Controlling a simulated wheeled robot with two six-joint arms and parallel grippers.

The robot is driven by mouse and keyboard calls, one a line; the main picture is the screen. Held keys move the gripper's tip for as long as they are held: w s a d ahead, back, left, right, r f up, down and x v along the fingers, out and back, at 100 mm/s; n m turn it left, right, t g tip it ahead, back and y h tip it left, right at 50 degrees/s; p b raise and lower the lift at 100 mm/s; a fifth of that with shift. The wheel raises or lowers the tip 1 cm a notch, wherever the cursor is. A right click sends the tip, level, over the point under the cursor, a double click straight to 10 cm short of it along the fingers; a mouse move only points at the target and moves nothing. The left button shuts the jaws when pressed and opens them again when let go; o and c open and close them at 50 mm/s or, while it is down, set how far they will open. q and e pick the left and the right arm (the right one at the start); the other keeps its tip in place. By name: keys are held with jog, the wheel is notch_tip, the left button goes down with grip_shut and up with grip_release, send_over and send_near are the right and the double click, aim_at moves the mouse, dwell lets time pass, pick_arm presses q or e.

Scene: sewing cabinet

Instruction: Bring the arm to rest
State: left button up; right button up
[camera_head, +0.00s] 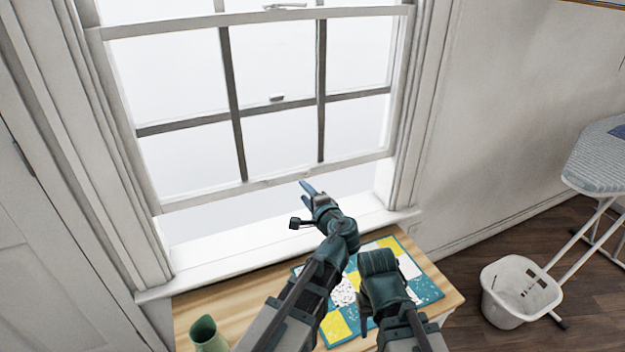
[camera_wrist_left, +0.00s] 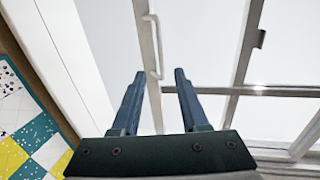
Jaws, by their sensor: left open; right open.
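My left gripper (camera_head: 307,190) is up in front of the window's lower rail, at the right of the opening. In the left wrist view its two blue fingers (camera_wrist_left: 160,74) stand apart with nothing between them. A pale handle (camera_wrist_left: 152,45) on the sash rail shows just past the fingertips; I see no contact. The window sash (camera_head: 260,185) is raised, with a gap between it and the sill (camera_head: 270,243). My right gripper (camera_head: 380,270) is low over the patchwork mat, its fingers mostly hidden from the head camera.
The patchwork mat (camera_head: 420,283) lies on a wooden tabletop (camera_head: 240,292) below the window. A green vase (camera_head: 207,335) stands at its front left. A white basket (camera_head: 520,290) and an ironing board (camera_head: 598,160) stand at the right.

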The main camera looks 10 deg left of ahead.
pick_arm(q)
jog(key=s+a+f+n+g+h, duration=0.1)
jog(key=s+a+f+n+g, duration=0.25)
jog(key=s+f, duration=0.2)
jog(key=s+a+f+n+g+h, duration=0.2)
jog(key=s+a+f+n+g, duration=0.15)
jog(key=f, duration=0.35)
jog(key=s+d+f+n+g+h, duration=0.4)
jog(key=s+d+f+g+h, duration=0.1)
jog(key=s, duration=0.5)
jog(key=s+d+r+m+p, duration=0.1)
jog(key=s+d+r+p, duration=0.2)
jog(key=r+p, duration=0.7)
jog(key=s+d+r+m+g+p, duration=0.1)
jog(key=s+d+r+m+p, duration=0.1)
jog(key=d+r+p, duration=0.6)
jog(key=shift+s+d+r+m+p, duration=0.25)
jog(key=shift+s+r+p, duration=0.35)
jog(key=shift+r+p, duration=0.3)
